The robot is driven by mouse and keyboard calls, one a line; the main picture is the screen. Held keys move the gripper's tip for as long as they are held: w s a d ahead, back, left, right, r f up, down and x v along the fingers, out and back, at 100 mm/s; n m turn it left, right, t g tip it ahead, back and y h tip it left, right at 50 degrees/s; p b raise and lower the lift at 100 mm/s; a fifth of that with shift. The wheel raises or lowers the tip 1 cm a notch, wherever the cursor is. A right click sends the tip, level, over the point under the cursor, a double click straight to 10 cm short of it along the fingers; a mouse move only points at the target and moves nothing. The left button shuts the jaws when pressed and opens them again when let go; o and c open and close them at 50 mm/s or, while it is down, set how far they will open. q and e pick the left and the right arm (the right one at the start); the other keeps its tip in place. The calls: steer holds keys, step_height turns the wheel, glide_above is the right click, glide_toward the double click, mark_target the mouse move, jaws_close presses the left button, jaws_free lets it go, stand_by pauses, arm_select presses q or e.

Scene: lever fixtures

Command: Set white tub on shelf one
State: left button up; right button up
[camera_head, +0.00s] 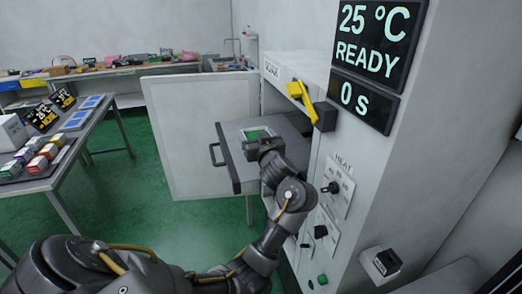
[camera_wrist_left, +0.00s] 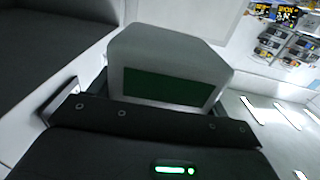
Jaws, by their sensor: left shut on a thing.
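The white tub (camera_wrist_left: 172,48) has a dark green panel and fills the middle of the left wrist view, between my left gripper's fingers. In the head view a small part of the tub (camera_head: 256,133) shows behind my left gripper (camera_head: 264,146). My left gripper is shut on it, over a dark pulled-out shelf (camera_head: 236,134) with a front handle (camera_head: 216,150). I cannot tell whether the tub touches the shelf. No number on the shelf is readable. My right gripper is not in view.
The oven cabinet's white door (camera_head: 190,140) stands wide open to the left. A yellow lever (camera_head: 300,94) juts from the cabinet front above the shelf. A control panel (camera_head: 338,187) is to the right. A table (camera_head: 72,150) with boxes stands at left.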

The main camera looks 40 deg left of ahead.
arm_select(q)
steer(key=w+f, duration=0.1)
steer(key=w+a+f, duration=0.1)
steer(key=f, duration=0.1)
steer(key=w+f, duration=0.2)
steer(key=shift+a+f+p, duration=0.2)
steer(key=shift+a+p, duration=0.05)
steer(key=shift+p, duration=0.05)
step_height(320, 180, down, 2)
steer(key=shift+f+p, duration=0.1)
steer(key=shift+p, duration=0.65)
steer(key=shift+f, duration=0.45)
steer(key=shift+f, duration=0.1)
steer(key=o, duration=1.1)
steer(key=shift+f, duration=0.1)
steer(key=shift+c, duration=0.2)
